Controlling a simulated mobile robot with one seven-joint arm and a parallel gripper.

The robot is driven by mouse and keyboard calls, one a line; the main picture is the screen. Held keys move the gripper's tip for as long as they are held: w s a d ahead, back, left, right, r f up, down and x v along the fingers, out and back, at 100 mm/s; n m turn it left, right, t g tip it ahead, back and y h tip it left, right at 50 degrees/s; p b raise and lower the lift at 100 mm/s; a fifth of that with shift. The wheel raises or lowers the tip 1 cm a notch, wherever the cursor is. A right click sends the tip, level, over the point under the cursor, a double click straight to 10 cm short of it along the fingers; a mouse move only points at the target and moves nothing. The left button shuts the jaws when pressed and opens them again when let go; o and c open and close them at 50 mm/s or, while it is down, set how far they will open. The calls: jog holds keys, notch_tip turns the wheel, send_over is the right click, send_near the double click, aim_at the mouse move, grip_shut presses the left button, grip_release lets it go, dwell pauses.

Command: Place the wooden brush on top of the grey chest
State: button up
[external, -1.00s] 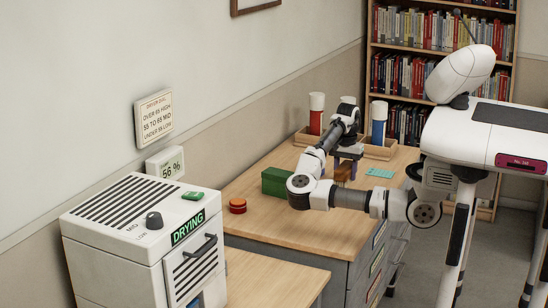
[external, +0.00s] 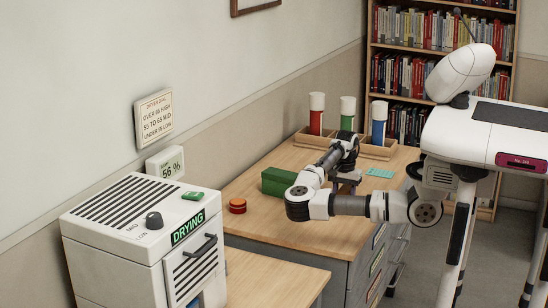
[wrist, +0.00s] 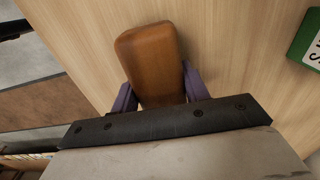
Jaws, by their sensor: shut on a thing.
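The wooden brush (wrist: 150,62) shows in the wrist view as a smooth brown block with rounded corners. The purple fingers of my gripper (wrist: 160,93) are shut on its two sides. In the external view my gripper (external: 346,184) is low over the wooden desk top, behind my forearm, and the brush cannot be made out there. I cannot tell whether the brush touches the desk. A grey drawer unit (external: 346,266) stands under the desk top, with coloured labels on its drawer fronts; it may be the grey chest.
A green box (external: 279,181), a red round tin (external: 237,206) and a teal card (external: 380,173) lie on the desk (external: 262,232). Capped red, green and blue tubes stand in wooden holders at the back. A white dryer (external: 140,235) stands at front left.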

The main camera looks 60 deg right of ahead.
jog(key=o, duration=1.1)
jog(key=shift+f, duration=0.1)
jog(key=shift+c, duration=0.2)
notch_tip(320, 180, up, 12)
jog(key=shift+r, duration=0.2)
